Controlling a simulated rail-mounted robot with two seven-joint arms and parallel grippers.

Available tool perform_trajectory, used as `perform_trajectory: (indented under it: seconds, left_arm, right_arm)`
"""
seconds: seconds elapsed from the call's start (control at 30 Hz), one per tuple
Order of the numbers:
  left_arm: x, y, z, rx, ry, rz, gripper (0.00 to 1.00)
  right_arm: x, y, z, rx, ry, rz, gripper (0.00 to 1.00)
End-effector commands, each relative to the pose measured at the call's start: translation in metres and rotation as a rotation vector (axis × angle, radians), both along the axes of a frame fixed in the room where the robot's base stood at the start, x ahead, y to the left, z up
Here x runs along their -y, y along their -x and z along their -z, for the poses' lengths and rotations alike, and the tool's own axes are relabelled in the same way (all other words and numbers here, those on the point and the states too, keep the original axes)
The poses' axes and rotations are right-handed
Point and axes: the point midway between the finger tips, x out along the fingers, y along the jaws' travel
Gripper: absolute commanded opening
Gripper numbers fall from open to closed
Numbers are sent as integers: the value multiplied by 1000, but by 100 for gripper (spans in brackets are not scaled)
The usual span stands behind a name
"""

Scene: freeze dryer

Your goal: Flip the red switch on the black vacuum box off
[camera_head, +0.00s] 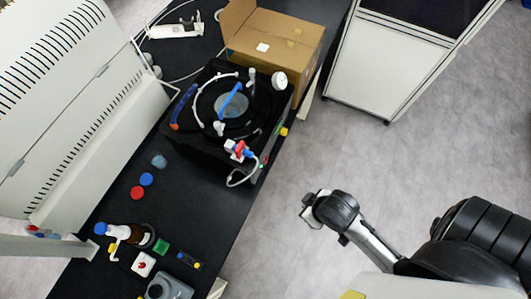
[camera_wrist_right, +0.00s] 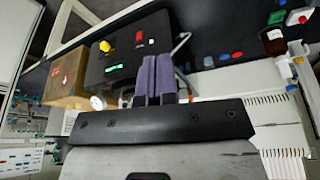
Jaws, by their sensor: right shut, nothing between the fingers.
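The black vacuum box (camera_head: 189,146) stands on the black bench in the head view, with hoses and a round lid on top. In the right wrist view, its front panel (camera_wrist_right: 124,52) carries a small red switch (camera_wrist_right: 138,37), a yellow knob (camera_wrist_right: 104,46) and a lit green display (camera_wrist_right: 114,68). The switch's position is too small to tell. My right gripper (camera_head: 309,208) is over the floor, right of the bench and apart from the box. Its purple fingers (camera_wrist_right: 156,76) are shut and empty, with the panel beyond them. My left gripper is not in view.
A cardboard box (camera_head: 270,38) stands behind the vacuum box. Red and blue caps, a brown bottle (camera_head: 133,234) and small items lie at the bench's near end. A large white machine (camera_head: 60,100) lines the left side.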

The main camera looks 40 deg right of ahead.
Motion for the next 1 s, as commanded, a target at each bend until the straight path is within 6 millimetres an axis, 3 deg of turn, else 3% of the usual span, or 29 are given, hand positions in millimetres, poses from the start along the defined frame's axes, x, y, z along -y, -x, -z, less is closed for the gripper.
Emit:
perform_trajectory:
  seconds: [0.03, 0.27, 0.47, 0.77, 1.0]
  left_arm:
    - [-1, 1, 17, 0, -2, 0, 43]
    - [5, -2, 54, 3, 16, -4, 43]
    - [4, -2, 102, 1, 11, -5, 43]
    - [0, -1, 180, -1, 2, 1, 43]
    - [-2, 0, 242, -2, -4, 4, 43]
  right_arm:
    - [0, -1, 17, 0, 1, 0, 0]
    - [3, -2, 53, 5, 11, -6, 0]
    - [12, -5, 100, 11, 37, -15, 0]
    - [41, -9, 183, 4, 110, -14, 0]
    - [78, -12, 258, -31, 205, 6, 0]
